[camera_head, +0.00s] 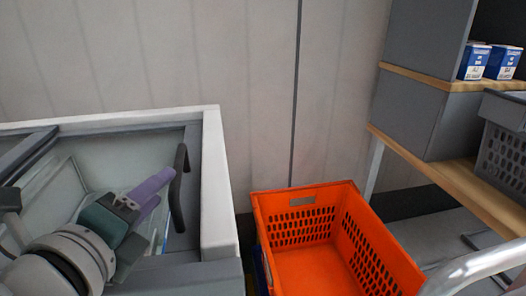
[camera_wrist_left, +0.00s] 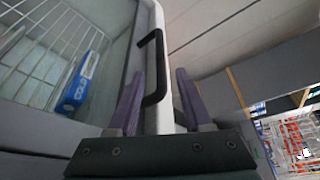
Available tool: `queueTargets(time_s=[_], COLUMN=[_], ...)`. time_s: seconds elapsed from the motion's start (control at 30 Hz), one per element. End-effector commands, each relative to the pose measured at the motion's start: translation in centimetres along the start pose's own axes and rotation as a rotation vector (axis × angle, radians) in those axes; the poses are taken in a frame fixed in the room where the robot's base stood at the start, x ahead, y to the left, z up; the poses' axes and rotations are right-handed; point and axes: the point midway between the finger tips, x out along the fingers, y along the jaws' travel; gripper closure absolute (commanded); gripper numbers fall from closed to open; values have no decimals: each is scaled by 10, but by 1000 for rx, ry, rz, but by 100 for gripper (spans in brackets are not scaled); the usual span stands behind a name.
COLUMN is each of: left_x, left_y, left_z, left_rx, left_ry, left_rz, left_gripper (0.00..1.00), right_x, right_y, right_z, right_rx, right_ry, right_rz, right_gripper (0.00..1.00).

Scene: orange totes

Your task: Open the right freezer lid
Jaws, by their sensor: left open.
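The freezer (camera_head: 213,160) stands at the left of the head view, with a white rim. Its right lid is a glass pane in a grey frame (camera_head: 190,148), and it looks closed. A dark bar handle (camera_head: 178,188) stands up from this frame near the white rim. My left gripper (camera_head: 161,188) has purple fingers and is open at the handle. In the left wrist view, the handle (camera_wrist_left: 157,65) shows between the two spread fingers of the gripper (camera_wrist_left: 160,78). I cannot tell whether they touch it. My right gripper is not in view.
An orange tote (camera_head: 350,240) stands just right of the freezer. A shelf (camera_head: 450,170) with blue-and-white cartons (camera_head: 474,62) and a grey crate (camera_head: 502,140) is at the right. Through the glass, a wire basket (camera_wrist_left: 48,45) and a blue box (camera_wrist_left: 80,84) show in the freezer.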

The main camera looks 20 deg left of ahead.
Motion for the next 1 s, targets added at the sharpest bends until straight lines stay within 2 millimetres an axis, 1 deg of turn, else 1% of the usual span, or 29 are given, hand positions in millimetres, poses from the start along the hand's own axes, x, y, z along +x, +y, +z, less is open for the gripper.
queueTargets(time_s=[0.03, 0.2, 0.3, 0.4, 0.57, 0.8, 0.87, 1.0], left_x=[11, 43, 58, 70, 78, 78, 78, 78], left_y=[-1, 0, 0, 0, 0, 0, 0, 0], left_z=[1, 0, 0, 0, 0, 0, 0, 0], left_rx=[2, -1, -1, -2, -2, -3, -3, -3], left_ry=[-2, -2, -2, -1, -1, 0, 0, 0], left_rz=[-3, -2, -1, -1, 1, 1, 1, 1], left_gripper=[51, 51, 51, 51, 51, 51, 56, 72], right_x=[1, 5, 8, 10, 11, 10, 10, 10], right_y=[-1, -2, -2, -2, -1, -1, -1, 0], right_z=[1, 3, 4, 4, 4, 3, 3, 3], right_rx=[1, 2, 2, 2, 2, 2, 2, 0], right_ry=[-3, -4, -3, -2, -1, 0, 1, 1], right_rz=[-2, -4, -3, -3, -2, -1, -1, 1], right_gripper=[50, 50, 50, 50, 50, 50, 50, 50])
